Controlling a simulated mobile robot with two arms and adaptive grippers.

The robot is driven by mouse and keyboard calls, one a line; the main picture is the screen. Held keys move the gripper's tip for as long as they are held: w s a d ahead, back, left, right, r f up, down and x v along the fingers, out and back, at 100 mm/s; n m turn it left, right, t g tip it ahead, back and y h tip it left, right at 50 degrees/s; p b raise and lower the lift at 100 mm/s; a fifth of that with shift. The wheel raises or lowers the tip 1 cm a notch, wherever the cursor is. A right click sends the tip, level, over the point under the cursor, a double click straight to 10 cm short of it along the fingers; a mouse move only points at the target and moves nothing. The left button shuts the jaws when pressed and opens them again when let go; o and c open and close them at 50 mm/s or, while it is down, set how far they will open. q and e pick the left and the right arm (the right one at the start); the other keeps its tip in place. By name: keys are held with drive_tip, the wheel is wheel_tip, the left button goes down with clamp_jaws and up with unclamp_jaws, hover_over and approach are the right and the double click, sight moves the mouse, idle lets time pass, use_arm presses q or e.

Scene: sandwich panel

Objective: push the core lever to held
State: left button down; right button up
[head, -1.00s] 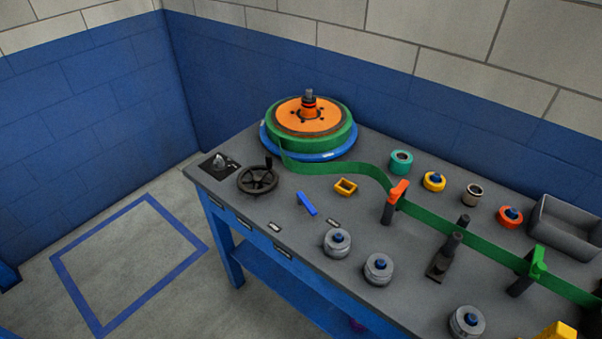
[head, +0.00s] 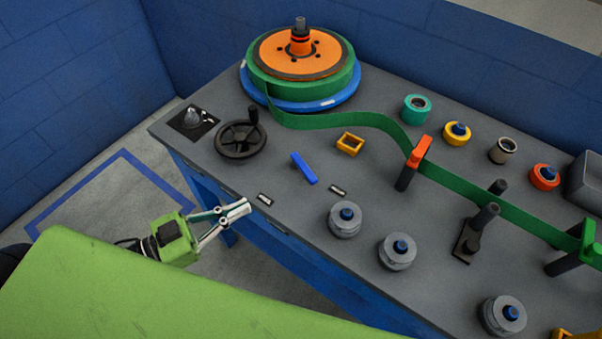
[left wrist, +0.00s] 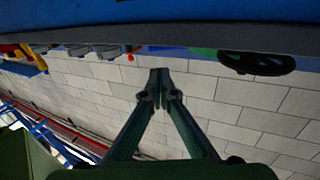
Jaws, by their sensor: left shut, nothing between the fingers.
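A short blue lever (head: 304,168) lies flat on the grey bench top, between the black handwheel and a grey weight. A grey knob on a black plate (head: 193,118) is at the bench's left corner. I cannot read which control is marked as the core lever. My left gripper (head: 242,209) is shut and empty by the bench's front edge, left of and nearer than the blue lever, not touching it. In the left wrist view its fingertips (left wrist: 158,82) meet below the bench edge. My right gripper is not in view.
The black handwheel (head: 241,139) stands beside the green roll (head: 301,70) on its blue base. A green strip runs right past an orange clamp (head: 418,152). Grey weights (head: 345,219) and a yellow square ring (head: 350,143) stand near the lever. The bench's front edge (head: 289,234) is close.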

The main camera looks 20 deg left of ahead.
sight(294, 190)
use_arm(q)
drive_tip(key=x, duration=0.3)
drive_tip(key=shift+w+d+r, duration=0.2)
drive_tip(key=shift+d+r, duration=0.05)
drive_tip(key=shift+d, duration=0.15)
drive_tip(key=p+x, duration=0.2)
drive_tip(key=x, duration=0.6)
drive_tip(key=shift+w+f, duration=0.1)
drive_tip(key=shift+w, duration=0.15)
drive_tip(key=shift+w+d+f, duration=0.1)
drive_tip(key=shift+w+d, duration=0.3)
drive_tip(key=shift+d, duration=0.05)
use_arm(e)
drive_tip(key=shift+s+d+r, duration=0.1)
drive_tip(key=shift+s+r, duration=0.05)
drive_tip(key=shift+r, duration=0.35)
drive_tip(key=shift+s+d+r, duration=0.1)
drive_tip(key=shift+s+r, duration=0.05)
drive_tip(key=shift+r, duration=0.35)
